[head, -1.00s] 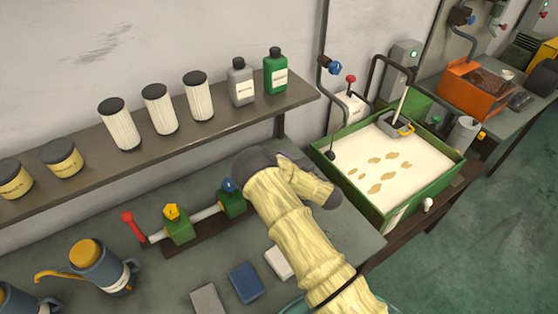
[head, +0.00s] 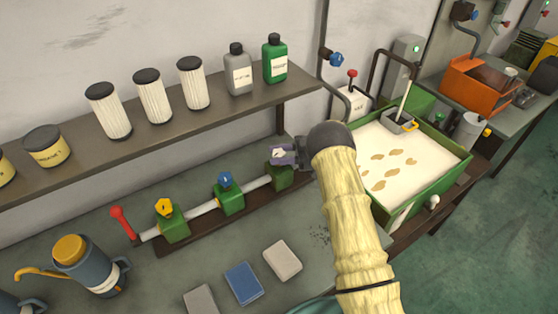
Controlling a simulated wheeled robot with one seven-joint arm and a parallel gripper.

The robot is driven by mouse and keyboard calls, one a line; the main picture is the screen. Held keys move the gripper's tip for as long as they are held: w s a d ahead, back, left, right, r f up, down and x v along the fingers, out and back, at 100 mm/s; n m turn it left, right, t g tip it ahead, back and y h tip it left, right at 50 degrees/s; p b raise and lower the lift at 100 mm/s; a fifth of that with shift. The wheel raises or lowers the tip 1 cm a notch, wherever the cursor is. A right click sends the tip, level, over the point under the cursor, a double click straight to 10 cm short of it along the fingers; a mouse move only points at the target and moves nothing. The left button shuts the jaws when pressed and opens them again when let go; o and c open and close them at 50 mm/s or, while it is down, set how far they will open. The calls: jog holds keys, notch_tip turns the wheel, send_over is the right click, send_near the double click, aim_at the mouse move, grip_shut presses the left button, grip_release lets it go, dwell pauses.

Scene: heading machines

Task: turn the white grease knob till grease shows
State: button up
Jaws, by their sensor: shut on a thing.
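The pipe (head: 203,207) on the bench carries three green blocks. The left block has a yellow knob (head: 164,207), and the middle block has a blue knob (head: 225,179). My gripper (head: 283,155) is over the right green block (head: 280,178), at the pipe's right end. It is shut on the white grease knob (head: 278,154), of which only a small pale patch shows between the jaws. My gripper and wrist hide the rest of the knob and part of its block. I see no grease at this block.
A red lever (head: 122,222) stands at the pipe's left end. A shelf (head: 130,157) with filters and bottles runs behind. Three small blocks, one of them blue (head: 243,283), lie in front. A green-rimmed tank (head: 457,180) stands right of my arm. Dark specks (head: 320,235) mark the bench.

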jog(key=shift+w+n+g+h+b, duration=0.1)
jog(key=shift+n+g+h+b, duration=0.6)
jog(key=shift+n+g+b, duration=1.3)
jog(key=shift+g+p, duration=0.6)
jog(key=shift+g, duration=0.2)
jog(key=shift+a, duration=0.1)
jog(key=o, duration=1)
